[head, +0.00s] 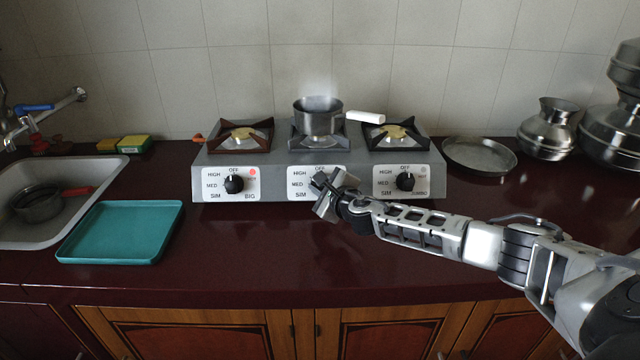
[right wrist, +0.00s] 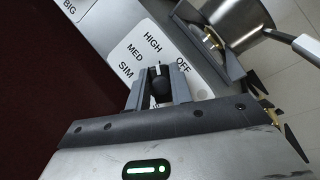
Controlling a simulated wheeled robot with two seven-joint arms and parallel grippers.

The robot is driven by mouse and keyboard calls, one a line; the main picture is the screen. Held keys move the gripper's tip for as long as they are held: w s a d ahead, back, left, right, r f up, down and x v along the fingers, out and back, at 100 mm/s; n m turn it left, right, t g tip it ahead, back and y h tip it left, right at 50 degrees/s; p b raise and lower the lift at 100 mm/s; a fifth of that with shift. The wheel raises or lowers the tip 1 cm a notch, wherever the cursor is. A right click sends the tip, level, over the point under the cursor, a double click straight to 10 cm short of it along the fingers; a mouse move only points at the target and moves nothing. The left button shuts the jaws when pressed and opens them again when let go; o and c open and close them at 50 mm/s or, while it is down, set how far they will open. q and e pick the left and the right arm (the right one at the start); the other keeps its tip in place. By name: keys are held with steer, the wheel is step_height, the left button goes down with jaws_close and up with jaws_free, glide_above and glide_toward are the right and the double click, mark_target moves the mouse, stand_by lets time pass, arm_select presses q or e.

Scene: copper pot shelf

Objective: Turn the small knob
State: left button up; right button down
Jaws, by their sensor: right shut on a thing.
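The gas stove (head: 270,165) stands on the dark red counter, with three burners and three dial panels marked OFF, HIGH, MED and SIM. My right gripper (head: 330,190) is at the middle panel and covers its knob in the head view. In the right wrist view the small black knob (right wrist: 160,85) sits between the two fingers of my right gripper (right wrist: 159,90), which is shut on it. The knob's white mark appears to point roughly toward HIGH. The middle panel's size label is hidden. My left gripper is not in view.
A steel pan (head: 318,121) with a white handle sits on the middle burner, with pale haze above it. Black knobs stand at the left (head: 234,184) and right (head: 405,181). A teal tray (head: 122,230) and sink (head: 20,235) are at left. A steel plate (head: 480,155) is at right.

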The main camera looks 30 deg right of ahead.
steer(key=c, duration=1.2)
jaws_free()
steer(key=shift+c, duration=0.2)
steer(key=v, duration=1.6)
steer(key=shift+b, duration=0.4)
steer(key=shift+a, duration=0.15)
